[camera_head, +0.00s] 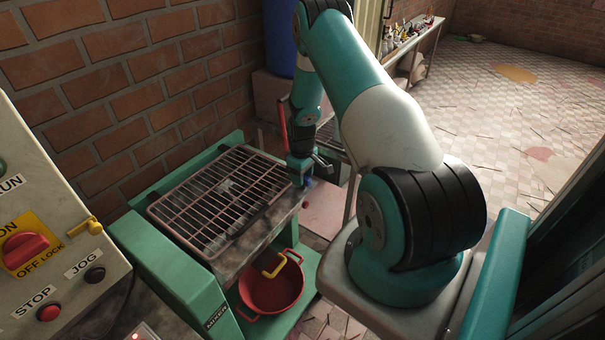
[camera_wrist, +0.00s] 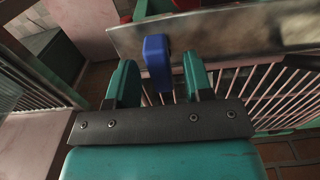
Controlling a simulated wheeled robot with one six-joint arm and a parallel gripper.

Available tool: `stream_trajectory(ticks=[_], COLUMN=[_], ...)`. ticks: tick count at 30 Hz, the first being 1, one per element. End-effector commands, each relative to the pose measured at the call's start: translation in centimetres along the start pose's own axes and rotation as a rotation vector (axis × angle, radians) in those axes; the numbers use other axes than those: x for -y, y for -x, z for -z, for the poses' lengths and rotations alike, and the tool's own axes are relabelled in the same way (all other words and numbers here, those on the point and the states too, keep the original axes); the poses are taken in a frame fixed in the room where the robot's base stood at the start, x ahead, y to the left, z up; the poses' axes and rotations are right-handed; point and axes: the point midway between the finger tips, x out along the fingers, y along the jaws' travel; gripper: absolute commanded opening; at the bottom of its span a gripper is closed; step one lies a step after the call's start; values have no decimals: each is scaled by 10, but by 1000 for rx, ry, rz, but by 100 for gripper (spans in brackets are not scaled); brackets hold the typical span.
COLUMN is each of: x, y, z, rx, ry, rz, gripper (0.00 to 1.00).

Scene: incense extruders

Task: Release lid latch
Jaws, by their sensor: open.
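The lid is a barred pinkish grille (camera_head: 222,200) lying flat over the trough of the green mixer, and it looks closed. A blue latch (camera_wrist: 156,50) stands at the mixer's metal end wall in the wrist view. In the head view only a small blue patch of it (camera_head: 308,182) shows below my gripper (camera_head: 309,167). In the wrist view, my gripper (camera_wrist: 158,75) is open, with one teal finger on each side of the blue latch. Small gaps show beside the latch, and I cannot tell whether either finger touches it.
A control panel (camera_head: 45,230) with a red switch and buttons is at the left. A brick wall (camera_head: 130,80) runs behind the mixer. Tiled floor lies open at the upper right.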

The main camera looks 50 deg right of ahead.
Motion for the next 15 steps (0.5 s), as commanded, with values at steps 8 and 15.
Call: stream_trajectory(ticks=[8,15], x=[0,0], y=[-6,-6], z=[0,0], rx=[0,0], ry=[0,0], rz=[0,0], gripper=[47,15])
